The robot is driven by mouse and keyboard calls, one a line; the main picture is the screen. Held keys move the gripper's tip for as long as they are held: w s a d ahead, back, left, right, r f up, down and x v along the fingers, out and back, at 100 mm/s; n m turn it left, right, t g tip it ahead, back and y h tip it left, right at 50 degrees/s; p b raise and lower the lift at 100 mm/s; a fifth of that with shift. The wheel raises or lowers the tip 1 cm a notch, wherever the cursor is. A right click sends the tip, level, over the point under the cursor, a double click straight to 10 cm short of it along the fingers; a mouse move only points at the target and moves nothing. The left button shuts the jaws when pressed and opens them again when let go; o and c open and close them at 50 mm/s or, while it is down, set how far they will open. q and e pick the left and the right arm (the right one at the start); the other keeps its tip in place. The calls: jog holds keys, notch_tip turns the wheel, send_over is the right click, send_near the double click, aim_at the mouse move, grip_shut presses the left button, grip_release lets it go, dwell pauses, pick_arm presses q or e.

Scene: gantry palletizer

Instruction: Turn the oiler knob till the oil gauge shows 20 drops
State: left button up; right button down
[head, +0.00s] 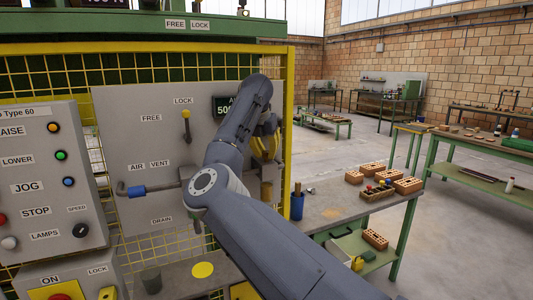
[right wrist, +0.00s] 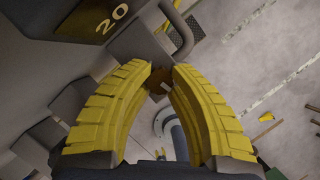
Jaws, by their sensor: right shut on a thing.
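My right gripper (head: 265,147) is at the right side of the grey machine panel, largely hidden behind my own arm in the head view. In the right wrist view its yellow fingers (right wrist: 160,72) curve together at the tips around a small brown piece, the oiler knob (right wrist: 158,88), which is mostly covered by them. A dark display (right wrist: 105,18) with a gold 20 on it shows at the top left of the right wrist view. Its label is not visible, so I cannot tell for sure that it is the oil gauge. My left gripper is not in view.
The grey panel (head: 120,115) carries a FREE/LOCK lever (head: 186,125) and a blue-handled air vent valve (head: 137,191). A control box (head: 35,170) stands at left. A bench (head: 325,212) with bricks and a blue cup (head: 297,205) is at right. Open floor lies beyond.

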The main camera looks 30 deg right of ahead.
jog(key=shift+d+r+m+g, duration=0.1)
jog(key=shift+r+m+g, duration=0.15)
jog(key=shift+m, duration=0.55)
jog(key=c, duration=1.1)
grip_release()
jog(key=shift+f, duration=0.25)
jog(key=v, duration=1.2)
jog(key=shift+w+a, duration=0.2)
jog(key=shift+d+f+h, duration=0.1)
jog(key=shift+f+h, duration=0.05)
jog(key=shift+h, duration=0.15)
